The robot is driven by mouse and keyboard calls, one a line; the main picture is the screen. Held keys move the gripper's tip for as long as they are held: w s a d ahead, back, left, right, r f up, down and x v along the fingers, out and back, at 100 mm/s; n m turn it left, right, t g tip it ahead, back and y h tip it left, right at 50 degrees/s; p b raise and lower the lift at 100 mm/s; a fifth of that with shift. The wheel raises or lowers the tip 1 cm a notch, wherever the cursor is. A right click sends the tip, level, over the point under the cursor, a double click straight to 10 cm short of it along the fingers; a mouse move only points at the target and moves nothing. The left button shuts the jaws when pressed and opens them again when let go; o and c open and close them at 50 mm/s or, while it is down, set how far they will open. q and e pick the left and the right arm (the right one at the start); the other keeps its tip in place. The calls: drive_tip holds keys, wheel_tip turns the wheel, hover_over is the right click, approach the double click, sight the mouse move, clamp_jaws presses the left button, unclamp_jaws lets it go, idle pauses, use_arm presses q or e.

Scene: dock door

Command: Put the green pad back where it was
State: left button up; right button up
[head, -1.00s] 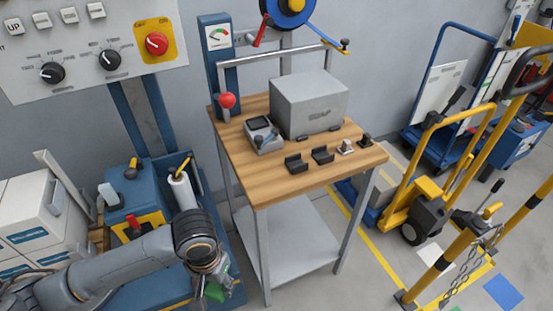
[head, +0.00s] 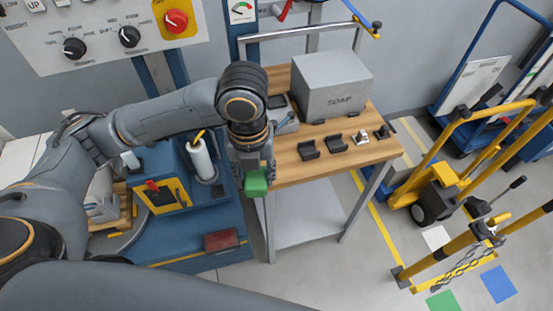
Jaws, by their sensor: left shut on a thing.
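The green pad (head: 256,184) is a small green block in my left gripper (head: 254,172) in the head view. The gripper is shut on it and points downward, just off the front left corner of the wooden-topped table (head: 295,171). The gripper and wrist hide part of the table's left edge. I cannot tell the pad's exact height against the tabletop. My right gripper is not in view.
A blue bench with a paper roll (head: 202,158) is left. A yellow hand truck (head: 440,180) stands right.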

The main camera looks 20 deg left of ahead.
use_arm(q)
drive_tip(key=shift+r+m, duration=0.45)
drive_tip(key=shift+m, duration=0.15)
drive_tip(key=shift+w, duration=0.2)
drive_tip(key=w+f+p, duration=0.1)
drive_tip(key=w+f, duration=0.1)
drive_tip(key=w, duration=0.2)
drive_tip(key=w+f, duration=0.3)
drive_tip(key=w, duration=0.1)
drive_tip(key=w+f+p, duration=0.1)
drive_tip(key=w+f, duration=0.2)
drive_tip(key=w, duration=0.1)
drive_tip(key=shift+w+f+p, duration=0.2)
drive_tip(key=shift+p, duration=0.1)
drive_tip(key=shift+w+f, duration=0.45)
drive_tip(key=shift+f, duration=0.1)
wheel_tip(320, 180, down, 3)
drive_tip(key=shift+w+r+m+p, duration=0.15)
drive_tip(key=shift+m+p, duration=0.15)
drive_tip(key=shift+p, duration=0.45)
drive_tip(key=shift+f, duration=0.3)
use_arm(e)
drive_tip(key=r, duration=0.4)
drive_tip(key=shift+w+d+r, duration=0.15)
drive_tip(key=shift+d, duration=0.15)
use_arm(q)
drive_tip(key=shift+f, duration=0.1)
